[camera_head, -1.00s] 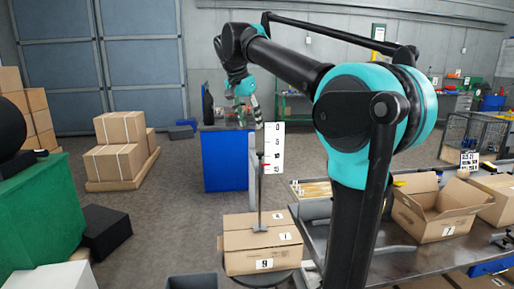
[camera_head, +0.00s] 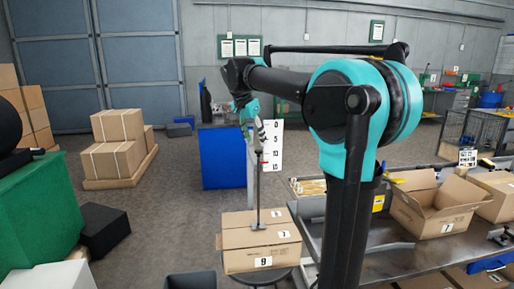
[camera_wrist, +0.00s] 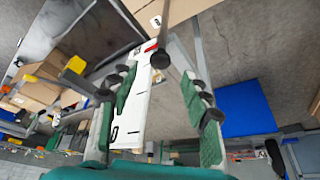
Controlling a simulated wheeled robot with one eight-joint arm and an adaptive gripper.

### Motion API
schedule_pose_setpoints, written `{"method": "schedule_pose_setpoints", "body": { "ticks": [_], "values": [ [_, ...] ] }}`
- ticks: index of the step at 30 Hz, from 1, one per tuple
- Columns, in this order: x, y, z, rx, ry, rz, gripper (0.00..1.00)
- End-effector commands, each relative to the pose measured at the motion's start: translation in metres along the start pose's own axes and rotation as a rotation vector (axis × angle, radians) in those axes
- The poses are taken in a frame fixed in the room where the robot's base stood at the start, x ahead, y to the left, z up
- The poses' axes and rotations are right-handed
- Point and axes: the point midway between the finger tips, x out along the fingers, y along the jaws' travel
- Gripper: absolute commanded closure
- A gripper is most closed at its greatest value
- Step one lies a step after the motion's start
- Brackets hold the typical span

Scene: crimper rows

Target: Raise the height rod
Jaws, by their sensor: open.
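The height rod (camera_head: 258,192) is a thin dark upright rod with a flat foot on top of a closed cardboard box (camera_head: 262,262). A white scale board with numbers (camera_head: 273,147) stands right beside its upper part, with a red mark near the lower numbers. My gripper (camera_head: 259,137) is at the rod's upper end, just left of the scale. In the wrist view, my gripper's green fingers (camera_wrist: 160,100) are apart. The rod's dark round top (camera_wrist: 160,60) shows near the gap between the fingertips, in front of the scale board (camera_wrist: 132,105). I cannot tell whether a finger touches the rod.
A metal workbench (camera_head: 405,262) with an open carton (camera_head: 437,205) is on the right. Strapped boxes (camera_head: 110,160) are on a pallet at left. A dark bin (camera_head: 190,282) is at front.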

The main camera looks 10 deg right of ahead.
Motion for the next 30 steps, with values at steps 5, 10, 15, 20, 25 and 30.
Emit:
{"method": "schedule_pose_setpoints", "body": {
  "ticks": [5,10,15,20,25,30],
  "values": [
    [0.028,0.000,0.000,0.002,0.000,0.000,0.52],
    [0.041,0.000,0.000,0.001,0.000,0.000,0.52],
    [0.044,0.000,0.000,0.000,0.000,0.000,0.52],
    [0.044,0.000,0.000,0.000,0.000,0.000,0.52],
    [0.044,0.000,0.000,0.000,0.000,0.000,0.72],
    [0.044,0.000,0.000,0.000,0.000,0.000,0.93]
  ]
}}
